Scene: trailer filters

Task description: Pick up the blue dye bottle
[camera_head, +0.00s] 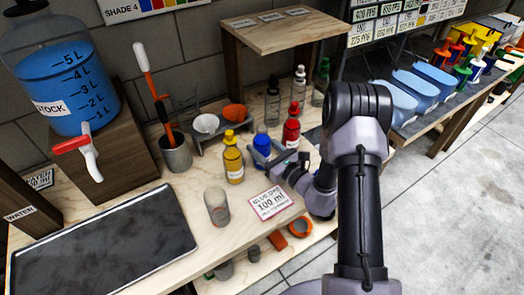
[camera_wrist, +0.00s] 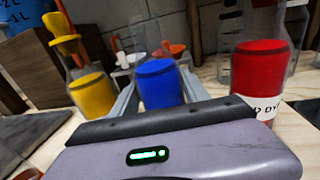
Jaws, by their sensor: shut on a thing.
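The blue dye bottle (camera_head: 262,142) stands upright on the wooden bench, between the yellow bottle (camera_head: 233,160) and the red bottle (camera_head: 291,128). In the wrist view the blue bottle (camera_wrist: 160,84) is in the middle, between the two pale grey fingers of my gripper (camera_wrist: 158,76). My gripper (camera_head: 263,153) is shut on it. Its lower part is hidden by my gripper body, and I cannot tell whether its base touches the bench. The yellow bottle (camera_wrist: 92,92) is close on the left and the red bottle (camera_wrist: 258,78) on the right.
A card reading "BLUE DYE 100 ml" (camera_head: 270,203) and a clear beaker (camera_head: 216,207) are at the front. A grey scale with a white bowl (camera_head: 205,123) and an orange bowl (camera_head: 235,112) stands behind. A wooden shelf (camera_head: 284,31) rises at the back.

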